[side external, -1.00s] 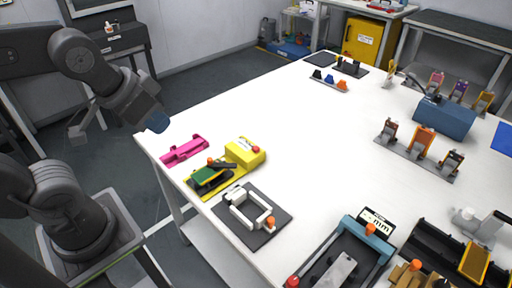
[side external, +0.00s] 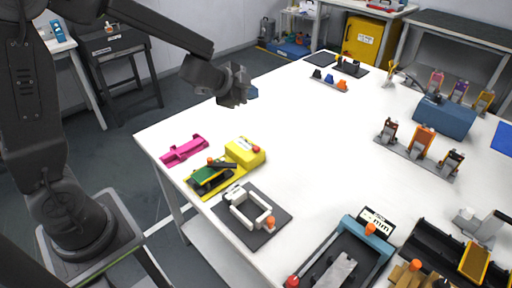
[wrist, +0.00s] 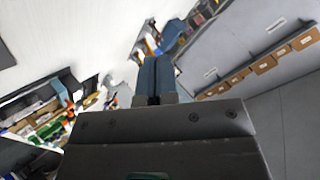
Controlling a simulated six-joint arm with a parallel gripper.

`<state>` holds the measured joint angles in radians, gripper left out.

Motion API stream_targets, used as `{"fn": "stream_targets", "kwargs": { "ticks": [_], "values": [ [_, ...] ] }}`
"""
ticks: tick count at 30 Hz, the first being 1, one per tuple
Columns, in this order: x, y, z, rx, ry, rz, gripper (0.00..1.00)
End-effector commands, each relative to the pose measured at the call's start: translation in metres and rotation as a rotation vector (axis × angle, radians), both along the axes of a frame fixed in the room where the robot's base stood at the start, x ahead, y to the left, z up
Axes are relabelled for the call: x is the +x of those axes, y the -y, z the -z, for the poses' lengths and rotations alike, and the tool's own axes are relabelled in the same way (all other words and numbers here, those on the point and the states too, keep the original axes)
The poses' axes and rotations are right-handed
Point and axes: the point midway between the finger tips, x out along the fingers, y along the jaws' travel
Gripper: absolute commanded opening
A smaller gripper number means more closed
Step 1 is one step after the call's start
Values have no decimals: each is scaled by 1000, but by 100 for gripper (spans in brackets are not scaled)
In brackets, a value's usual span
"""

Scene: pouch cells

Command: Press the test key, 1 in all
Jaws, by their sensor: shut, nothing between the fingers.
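My gripper (side external: 251,93) is shut and empty, with its blue fingertips raised above the far left edge of the white table. In the wrist view the two blue fingers (wrist: 155,78) stand side by side, pressed together. A green part under a dark clamp (side external: 212,175) lies on the same plate. No label readable here marks a test key, so I cannot tell which button it is.
A pink cradle (side external: 184,150) and a grey plate with a white clamp (side external: 248,215) flank the yellow plate. A blue-framed fixture (side external: 351,252) stands in front. A blue box (side external: 445,117) and upright clamps (side external: 421,141) are at the right. The table's middle is clear.

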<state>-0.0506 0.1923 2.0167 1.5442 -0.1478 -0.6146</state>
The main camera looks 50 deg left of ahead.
Motion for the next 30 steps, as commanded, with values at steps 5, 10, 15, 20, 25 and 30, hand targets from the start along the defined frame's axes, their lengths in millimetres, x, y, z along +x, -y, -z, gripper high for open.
{"fn": "stream_targets", "kwargs": {
  "ticks": [5,10,15,20,25,30],
  "values": [
    [10,9,41,9,-93,180,0],
    [10,12,59,11,-141,258,0],
    [10,12,61,12,-149,270,0],
    [10,12,61,12,-148,269,0],
    [10,12,65,12,-149,269,0],
    [10,11,82,11,-152,267,0]
  ]
}}
